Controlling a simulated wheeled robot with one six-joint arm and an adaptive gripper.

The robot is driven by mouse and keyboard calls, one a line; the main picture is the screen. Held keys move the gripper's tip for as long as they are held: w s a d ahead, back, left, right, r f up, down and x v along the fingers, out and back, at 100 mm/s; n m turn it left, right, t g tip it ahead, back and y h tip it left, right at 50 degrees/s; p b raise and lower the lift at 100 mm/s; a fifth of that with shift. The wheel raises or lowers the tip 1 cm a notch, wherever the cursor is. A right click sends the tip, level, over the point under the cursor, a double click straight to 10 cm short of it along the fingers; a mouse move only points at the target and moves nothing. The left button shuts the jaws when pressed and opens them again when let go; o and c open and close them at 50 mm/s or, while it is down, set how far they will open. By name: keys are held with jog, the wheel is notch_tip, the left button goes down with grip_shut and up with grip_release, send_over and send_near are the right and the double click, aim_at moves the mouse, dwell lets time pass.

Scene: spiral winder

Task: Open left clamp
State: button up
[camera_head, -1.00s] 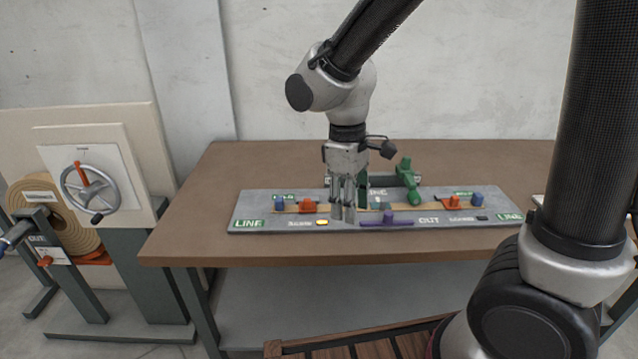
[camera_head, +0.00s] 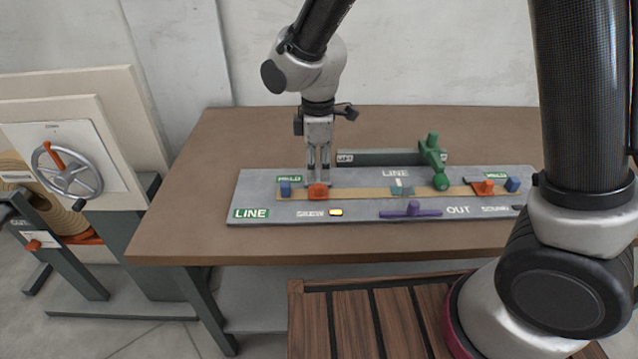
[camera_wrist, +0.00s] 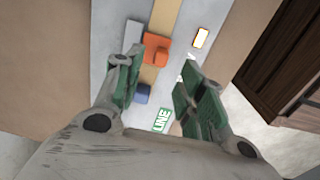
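The left clamp, an orange block with a knob (camera_head: 318,192), sits on the tan strip at the left of the grey panel (camera_head: 262,180). My gripper (camera_head: 318,180) points down just above or at this clamp. In the wrist view the gripper (camera_wrist: 160,62) is open, with a clear gap between its green-padded fingers. The orange clamp (camera_wrist: 156,46) shows beyond the fingertips, nearer the left finger. I cannot tell whether a finger touches it. A blue block (camera_head: 286,189) stands left of the clamp, also visible in the wrist view (camera_wrist: 142,94).
A green arm with a knob (camera_head: 435,160) rises at the panel's back right. A purple handle (camera_head: 412,209) lies at the front. A second orange clamp (camera_head: 483,187) and a blue block (camera_head: 512,184) sit at the right. The brown tabletop (camera_head: 210,170) left is bare.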

aim_at(318, 185)
notch_tip(318, 185, down, 7)
jog(key=shift+w+r, duration=0.1)
jog(key=shift+r, duration=0.05)
jog(key=shift+c, duration=0.4)
grip_shut()
